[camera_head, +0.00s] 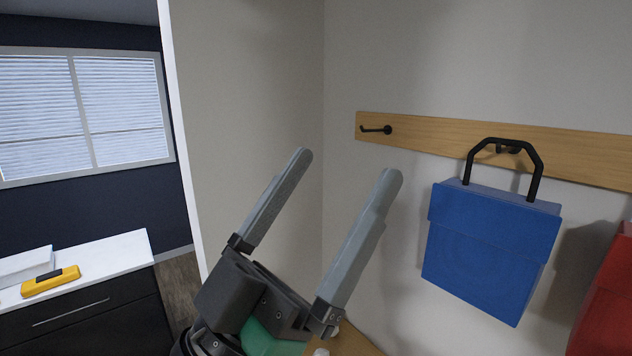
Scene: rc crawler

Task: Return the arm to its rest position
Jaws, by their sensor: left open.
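My left gripper (348,164) is in the lower middle of the head view, with its two long grey fingers pointing up and spread apart. Nothing is between the fingers, and only the pale wall shows behind them. The gripper is to the left of a blue box (490,248) and apart from it in the picture. The blue box hangs by its black handle (505,141) from a hook on a wooden rail. My right gripper is not in view.
The wooden rail (430,135) runs along the wall, with an empty black hook (377,129) at its left end. A red object (608,300) is cut off at the right edge. A green thing (268,338) is partly hidden behind my gripper. A white-topped cabinet (110,256) with a yellow tool (50,281) stands left.

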